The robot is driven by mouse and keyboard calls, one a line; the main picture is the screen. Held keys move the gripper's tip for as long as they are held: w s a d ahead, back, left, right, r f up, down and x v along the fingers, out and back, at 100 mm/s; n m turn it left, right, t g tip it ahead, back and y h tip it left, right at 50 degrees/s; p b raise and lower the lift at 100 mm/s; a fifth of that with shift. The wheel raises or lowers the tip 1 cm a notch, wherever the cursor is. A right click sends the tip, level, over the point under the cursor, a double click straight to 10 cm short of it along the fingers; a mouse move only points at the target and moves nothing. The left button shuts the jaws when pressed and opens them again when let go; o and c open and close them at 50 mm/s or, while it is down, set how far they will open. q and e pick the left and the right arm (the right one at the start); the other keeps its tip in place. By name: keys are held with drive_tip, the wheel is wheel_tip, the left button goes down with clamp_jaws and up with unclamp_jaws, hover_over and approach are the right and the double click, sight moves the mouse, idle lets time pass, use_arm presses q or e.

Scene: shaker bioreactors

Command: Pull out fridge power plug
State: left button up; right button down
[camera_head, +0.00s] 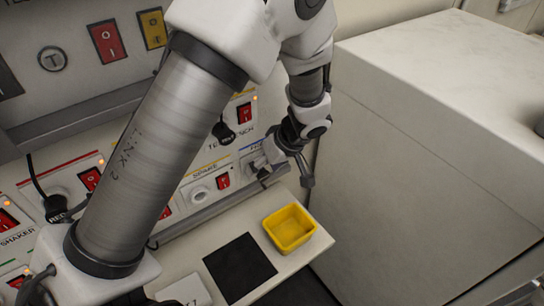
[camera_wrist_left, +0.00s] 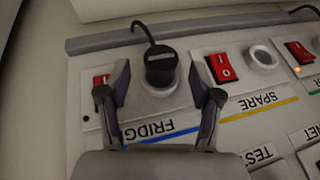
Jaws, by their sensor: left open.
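The black fridge plug (camera_wrist_left: 160,68) stands in its socket above the blue-lined FRIDGE label (camera_wrist_left: 160,131), which reads upside down in the left wrist view. A black cord leaves the plug's top. My left gripper (camera_head: 272,160) is at the right end of the power panel (camera_head: 200,172). In the left wrist view the gripper (camera_wrist_left: 160,82) is open, with one finger on each side of the plug. Gaps show between the fingers and the plug. In the head view the gripper hides the plug. My right gripper is in neither view.
Beside the plug are a red fridge switch (camera_wrist_left: 101,86) and the empty SPARE socket (camera_wrist_left: 262,57). A yellow bin (camera_head: 290,228) and a black mat (camera_head: 240,268) lie on the ledge below. A large white cabinet (camera_head: 420,150) stands close on the right.

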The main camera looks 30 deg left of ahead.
use_arm(q)
drive_tip(key=shift+a+f, duration=0.15)
drive_tip(key=shift+f, duration=0.4)
drive_tip(key=shift+s+a, duration=0.1)
clamp_jaws()
drive_tip(key=shift+s+d, duration=0.25)
drive_tip(key=shift+d, duration=0.45)
drive_tip(key=shift+d, duration=0.15)
drive_tip(key=shift+s+d, duration=0.25)
drive_tip(key=shift+d, duration=0.2)
